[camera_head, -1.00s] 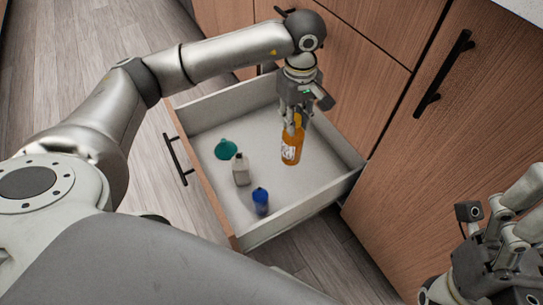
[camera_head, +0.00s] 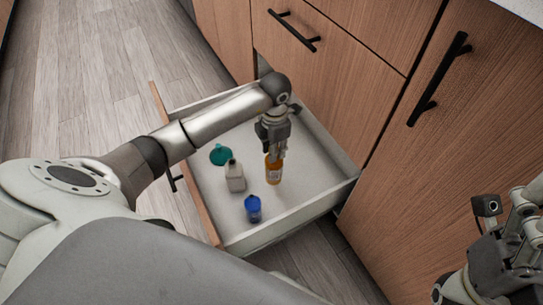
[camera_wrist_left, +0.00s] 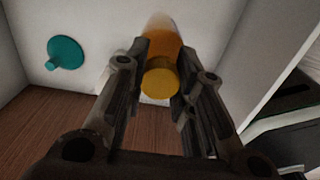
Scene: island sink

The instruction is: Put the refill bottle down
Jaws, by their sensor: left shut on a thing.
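The refill bottle, an amber bottle with a pale label (camera_head: 274,175), is upright inside the open drawer. My left gripper (camera_head: 273,155) points down and is shut around the bottle's upper part. In the left wrist view the amber bottle (camera_wrist_left: 163,75) sits between both fingers, its orange cap toward the camera. Whether its base touches the drawer floor cannot be told. My right gripper (camera_head: 500,250) is at the lower right, away from the drawer, and its fingers do not show clearly.
The open drawer (camera_head: 300,218) also holds a teal funnel (camera_head: 221,155), a grey bottle (camera_head: 235,178) and a blue-capped bottle (camera_head: 253,210), all left of the amber bottle. The drawer floor at the right is clear. Wooden cabinet fronts (camera_head: 400,165) stand behind and right.

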